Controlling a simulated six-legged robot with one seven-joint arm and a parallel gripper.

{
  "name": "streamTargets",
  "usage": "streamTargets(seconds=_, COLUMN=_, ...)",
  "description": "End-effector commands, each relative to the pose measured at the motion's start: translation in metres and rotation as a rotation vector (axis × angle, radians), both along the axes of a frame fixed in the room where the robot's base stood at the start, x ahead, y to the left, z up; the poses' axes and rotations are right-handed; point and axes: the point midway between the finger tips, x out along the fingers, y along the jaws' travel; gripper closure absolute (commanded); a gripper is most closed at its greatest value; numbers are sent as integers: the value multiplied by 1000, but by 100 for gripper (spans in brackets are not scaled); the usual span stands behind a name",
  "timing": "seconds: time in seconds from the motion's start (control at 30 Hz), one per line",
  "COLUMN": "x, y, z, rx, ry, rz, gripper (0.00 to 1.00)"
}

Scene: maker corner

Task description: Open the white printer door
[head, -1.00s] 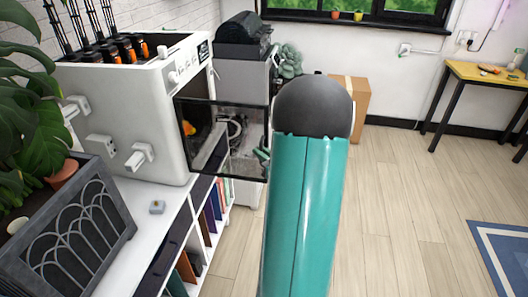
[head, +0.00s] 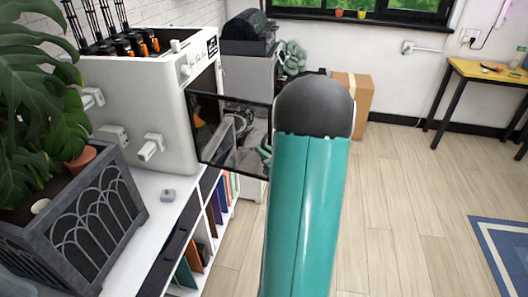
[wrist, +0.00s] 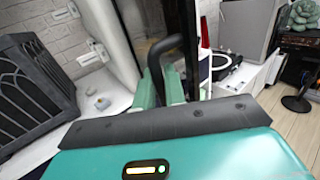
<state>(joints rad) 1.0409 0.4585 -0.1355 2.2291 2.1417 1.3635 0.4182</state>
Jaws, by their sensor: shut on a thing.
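The white printer (head: 150,112) stands on a low white shelf unit at the left in the head view. Its door, a dark-framed see-through panel (head: 232,145), stands swung out from the printer's front, partly open. In the wrist view the door's edge (wrist: 192,50) runs upright near the middle, with a dark bent handle (wrist: 176,43) beside it. My gripper (wrist: 164,88) has its teal fingers shut on this handle, low on it.
A dark planter (head: 80,225) with large leaves and a small grey item (head: 168,195) sit on the white shelf unit (head: 150,230). A cardboard box (head: 363,105) stands behind my arm. A yellow-topped table (head: 485,72) is at the right. Wooden floor is open between.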

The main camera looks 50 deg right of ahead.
Motion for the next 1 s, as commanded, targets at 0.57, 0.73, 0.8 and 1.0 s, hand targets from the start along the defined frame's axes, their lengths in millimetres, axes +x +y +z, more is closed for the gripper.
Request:
streamTargets(seconds=0.57, x=0, y=2, z=1, rx=-1, ry=-2, rz=0, gripper=67)
streamTargets(seconds=0.73, x=-2, y=3, z=0, rx=-1, ry=-1, rz=-1, gripper=67)
streamTargets(seconds=0.8, x=-5, y=3, z=0, rx=-1, ry=0, rz=-2, gripper=67)
streamTargets(seconds=1.0, x=-34, y=8, z=0, rx=0, ry=0, rz=-6, gripper=67)
